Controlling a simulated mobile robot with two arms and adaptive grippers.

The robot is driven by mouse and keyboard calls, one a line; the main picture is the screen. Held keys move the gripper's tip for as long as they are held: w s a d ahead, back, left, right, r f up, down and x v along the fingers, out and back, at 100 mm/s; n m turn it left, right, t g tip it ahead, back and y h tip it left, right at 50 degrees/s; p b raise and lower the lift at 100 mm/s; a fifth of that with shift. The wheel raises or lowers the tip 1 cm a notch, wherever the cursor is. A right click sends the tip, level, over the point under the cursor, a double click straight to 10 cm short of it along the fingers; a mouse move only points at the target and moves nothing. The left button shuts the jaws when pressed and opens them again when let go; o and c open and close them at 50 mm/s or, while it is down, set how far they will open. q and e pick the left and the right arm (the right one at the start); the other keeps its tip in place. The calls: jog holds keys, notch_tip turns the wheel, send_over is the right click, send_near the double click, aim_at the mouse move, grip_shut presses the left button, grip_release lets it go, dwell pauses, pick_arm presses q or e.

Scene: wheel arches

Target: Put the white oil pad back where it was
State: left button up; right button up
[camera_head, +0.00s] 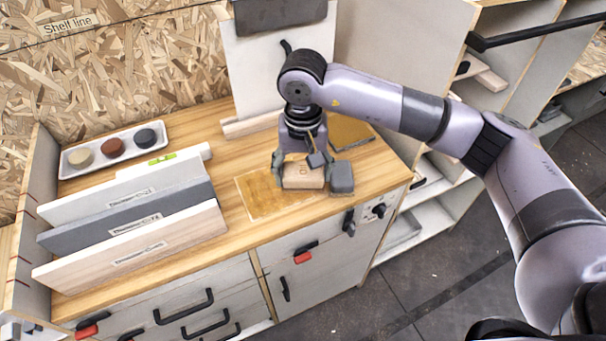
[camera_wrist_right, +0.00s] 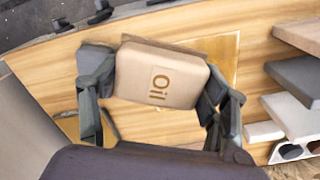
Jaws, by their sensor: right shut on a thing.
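My right gripper (camera_head: 304,172) is shut on a pale tan block marked "Oil" (camera_head: 303,177), the only oil pad I can read. In the right wrist view the fingers (camera_wrist_right: 160,100) stand on either side of the oil pad (camera_wrist_right: 158,76), lettering facing the camera. It is low over the counter, by the right end of a yellowish square (camera_head: 262,196); I cannot tell whether it touches. A grey block (camera_head: 342,178) sits right beside it; it also shows in the right wrist view (camera_wrist_right: 96,57). My left gripper is not in view.
A white tray (camera_head: 72,171) with three round pieces stands at the back left of the wooden counter (camera_head: 225,252). Several upright boards (camera_head: 130,245) stand left of the gripper. A second yellowish square (camera_head: 352,133) lies behind it. A pale panel (camera_head: 270,70) rises at the back.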

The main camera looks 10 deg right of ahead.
jog(key=w+d+r+m, duration=0.4)
jog(key=d+r+m, duration=0.1)
jog(key=d+m, duration=0.4)
notch_tip(320, 180, up, 6)
jog(key=m, duration=1.3)
send_over(374, 168)
notch_tip(374, 168, down, 19)
jog(key=p, duration=0.4)
jog(key=shift+a, duration=0.1)
jog(key=shift+f, duration=0.15)
jog(key=o, duration=1)
jog(key=shift+o, duration=0.2)
